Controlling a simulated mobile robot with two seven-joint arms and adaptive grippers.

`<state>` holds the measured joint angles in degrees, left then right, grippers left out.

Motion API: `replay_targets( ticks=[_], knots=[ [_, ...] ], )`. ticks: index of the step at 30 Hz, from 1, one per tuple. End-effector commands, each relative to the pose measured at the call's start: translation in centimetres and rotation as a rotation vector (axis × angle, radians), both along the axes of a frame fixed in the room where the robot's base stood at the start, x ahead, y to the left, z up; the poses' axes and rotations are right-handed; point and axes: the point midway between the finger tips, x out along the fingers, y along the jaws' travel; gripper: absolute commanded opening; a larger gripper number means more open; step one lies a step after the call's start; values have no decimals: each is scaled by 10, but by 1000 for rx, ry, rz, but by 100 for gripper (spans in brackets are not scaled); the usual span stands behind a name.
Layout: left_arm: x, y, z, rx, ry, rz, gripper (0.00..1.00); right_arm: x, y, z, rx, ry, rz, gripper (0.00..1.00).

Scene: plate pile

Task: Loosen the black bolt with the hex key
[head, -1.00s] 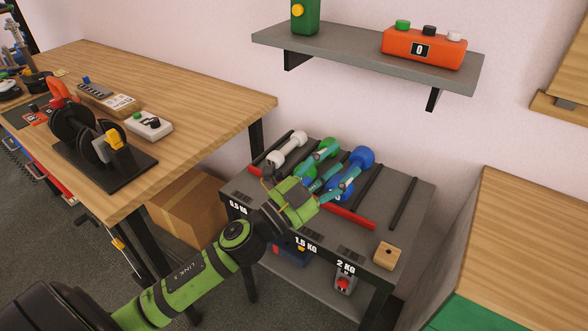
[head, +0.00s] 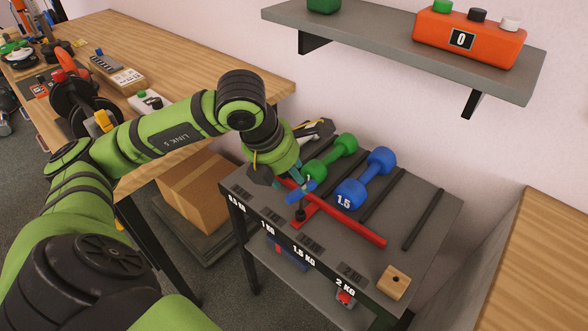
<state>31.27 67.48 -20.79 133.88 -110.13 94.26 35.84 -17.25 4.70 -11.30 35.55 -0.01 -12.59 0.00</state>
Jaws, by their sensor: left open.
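My left gripper (head: 293,180) is over the front left of the grey dumbbell rack, pointing down, with its jaws open. A small blue bar (head: 300,191) sits at its fingertips; it looks like the handle of the hex key. A thin upright shaft runs below it to the black bolt (head: 300,214), which stands on a red bar (head: 340,223) lying across the rack. Whether the key sits fully in the bolt I cannot tell. The fingers are near the handle and partly overlap it. My right gripper is not in view.
A green dumbbell (head: 331,157) and a blue dumbbell (head: 366,178) lie on the rack (head: 420,195) behind the red bar. A wooden block (head: 394,282) sits at its front right. A shelf (head: 390,45) hangs above. A wooden table (head: 190,65) stands left, a cardboard box (head: 196,193) below.

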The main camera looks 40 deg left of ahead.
Motion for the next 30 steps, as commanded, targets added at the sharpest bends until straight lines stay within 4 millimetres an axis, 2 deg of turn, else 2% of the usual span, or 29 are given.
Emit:
replay_targets(
  ticks=[6, 12, 23, 24, 26, 27, 30],
  knots=[
    [11, -4, -31, -6, 7, -2, 56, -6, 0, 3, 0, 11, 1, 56],
    [19, -6, -51, -7, 5, -2, 56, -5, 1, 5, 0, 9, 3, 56],
    [22, -7, -56, -7, 3, -4, 56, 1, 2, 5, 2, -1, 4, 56],
    [22, -7, -56, -7, 3, -4, 40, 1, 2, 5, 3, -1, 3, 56],
    [22, -7, -56, -7, 3, -4, 16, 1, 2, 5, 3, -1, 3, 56],
    [22, -7, -56, -7, 3, -4, 0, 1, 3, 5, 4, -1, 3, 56],
    [22, -7, -56, -7, 3, -4, 0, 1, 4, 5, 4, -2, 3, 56]
  ],
)
